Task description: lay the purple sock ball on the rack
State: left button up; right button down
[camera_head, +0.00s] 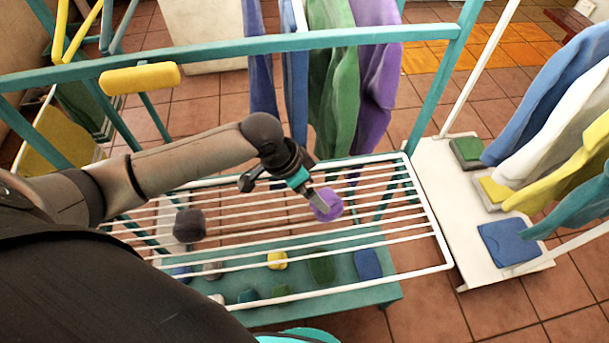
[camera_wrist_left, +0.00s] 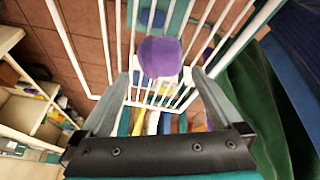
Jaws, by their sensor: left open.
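The purple sock ball (camera_head: 328,206) is at the white wire rack (camera_head: 432,222), over its right half, and seems to rest on the rods. My left gripper (camera_head: 317,199) is right at the ball. In the left wrist view the purple ball (camera_wrist_left: 160,57) shows just past and between the tips of my open left gripper (camera_wrist_left: 163,78), with the white rods of the rack (camera_wrist_left: 103,40) around and behind it. Whether a finger touches the ball I cannot tell. My right gripper is not in view.
A dark grey ball (camera_head: 189,225) sits on the rack's left part. Below the rack is a teal shelf (camera_head: 385,292) with several small coloured bundles. A teal rail (camera_head: 250,45) with hanging cloths stands behind. A white stand (camera_head: 440,170) with more cloths is at right.

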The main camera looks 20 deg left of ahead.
pick_arm(q)
jog(key=v, duration=0.4)
jog(key=shift+a+r+p, duration=0.1)
jog(key=shift+r+p, duration=0.1)
jog(key=shift+p, duration=0.15)
jog(key=shift+s, duration=0.1)
